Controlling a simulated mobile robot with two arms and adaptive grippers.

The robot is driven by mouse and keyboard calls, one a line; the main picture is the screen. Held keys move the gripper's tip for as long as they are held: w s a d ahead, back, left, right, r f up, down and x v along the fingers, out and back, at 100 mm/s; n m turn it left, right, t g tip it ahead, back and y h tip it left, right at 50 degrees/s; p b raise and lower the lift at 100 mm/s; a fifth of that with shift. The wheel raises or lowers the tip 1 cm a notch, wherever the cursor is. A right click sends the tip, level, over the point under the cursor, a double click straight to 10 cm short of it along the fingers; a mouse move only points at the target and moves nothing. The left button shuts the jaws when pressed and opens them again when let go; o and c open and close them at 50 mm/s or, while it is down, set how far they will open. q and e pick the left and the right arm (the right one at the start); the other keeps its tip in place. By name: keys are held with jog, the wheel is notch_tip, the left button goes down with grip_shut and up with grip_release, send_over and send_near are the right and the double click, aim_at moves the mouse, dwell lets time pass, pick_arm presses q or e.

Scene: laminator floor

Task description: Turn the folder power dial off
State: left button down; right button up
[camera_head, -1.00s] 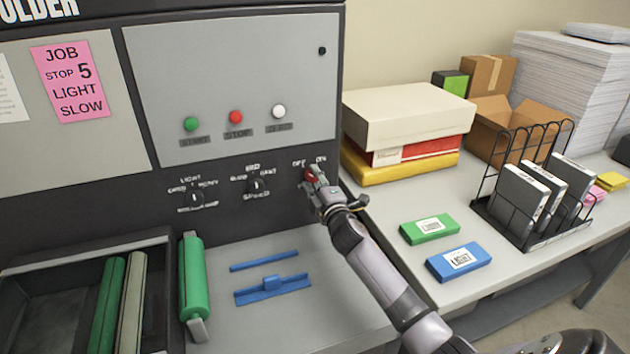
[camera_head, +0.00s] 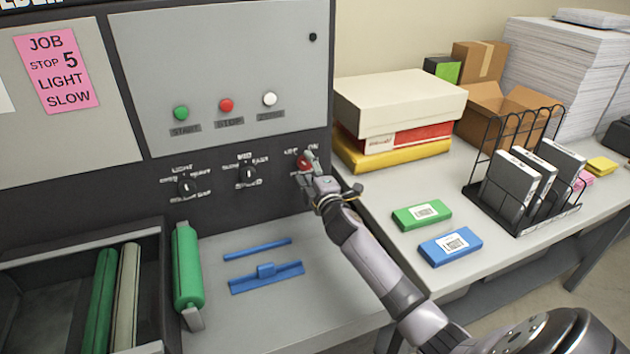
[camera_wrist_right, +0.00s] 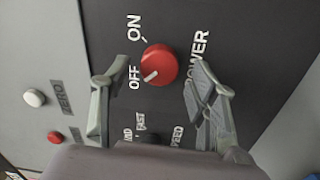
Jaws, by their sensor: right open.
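The red power dial (camera_head: 304,160) is on the dark panel of the folder machine, under ON and OFF labels. In the right wrist view the round red dial (camera_wrist_right: 160,66) shows a white pointer mark on its lower left, towards the word OFF. My right gripper (camera_head: 308,175) is in front of the dial and partly covers it and its labels. In the wrist view the right gripper (camera_wrist_right: 158,76) is open, one finger on each side of the dial, with gaps between them and the dial. My left gripper is not in view.
Two black knobs (camera_head: 248,174) sit left of the dial. Green, red and white buttons (camera_head: 226,105) are above. A green roller (camera_head: 187,268) and blue parts (camera_head: 266,272) lie below. The side table (camera_head: 375,190) holds boxes and a wire rack (camera_head: 520,195).

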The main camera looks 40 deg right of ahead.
jog(key=v, duration=1.1)
jog(key=shift+s, duration=0.15)
jog(key=shift+f, duration=0.1)
